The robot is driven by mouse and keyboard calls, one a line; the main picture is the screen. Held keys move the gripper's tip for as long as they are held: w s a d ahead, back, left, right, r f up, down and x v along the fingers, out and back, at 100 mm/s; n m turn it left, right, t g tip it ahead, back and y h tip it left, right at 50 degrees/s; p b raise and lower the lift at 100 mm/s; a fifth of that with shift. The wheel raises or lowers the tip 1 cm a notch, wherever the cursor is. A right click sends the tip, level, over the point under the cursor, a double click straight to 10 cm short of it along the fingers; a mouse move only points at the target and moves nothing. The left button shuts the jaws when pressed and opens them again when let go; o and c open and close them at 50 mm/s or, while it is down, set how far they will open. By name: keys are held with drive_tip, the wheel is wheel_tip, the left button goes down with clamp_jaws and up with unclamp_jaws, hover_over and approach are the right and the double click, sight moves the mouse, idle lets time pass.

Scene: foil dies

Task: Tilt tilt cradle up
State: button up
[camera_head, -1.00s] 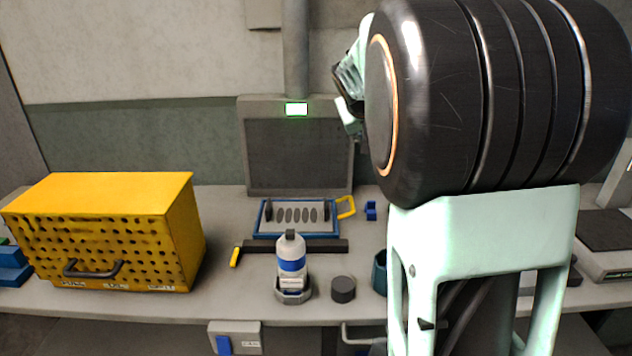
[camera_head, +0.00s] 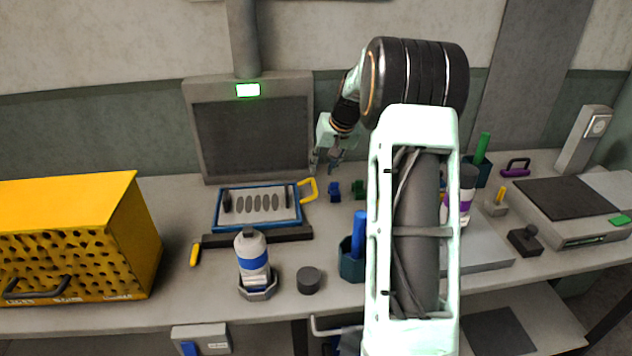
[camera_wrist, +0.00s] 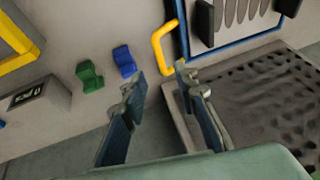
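The tilt cradle appears to be the blue-framed tray (camera_head: 219,224) on the bench, lying nearly flat in front of the grey panel. It carries a light plate with several dark oval marks, and a yellow handle (camera_head: 314,190) sticks out from its right side. In the wrist view the yellow handle (camera_wrist: 157,45) lies just beyond my fingertips, with part of the blue frame (camera_wrist: 183,38) beside it. My gripper (camera_head: 329,168) is open and empty, above and slightly right of the handle. It also shows in the wrist view (camera_wrist: 158,78), fingers apart and not touching the handle.
Small blue (camera_head: 334,191) and green (camera_wrist: 89,77) blocks sit near the handle. A dark bar (camera_head: 258,237) lies before the tray. A white bottle (camera_head: 252,262), dark puck (camera_head: 309,280) and yellow perforated box (camera_head: 75,240) stand nearer the front and left.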

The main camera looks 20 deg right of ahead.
sight(315, 186)
drive_tip(key=x, duration=0.9)
drive_tip(key=shift+p, duration=0.35)
clamp_jaws()
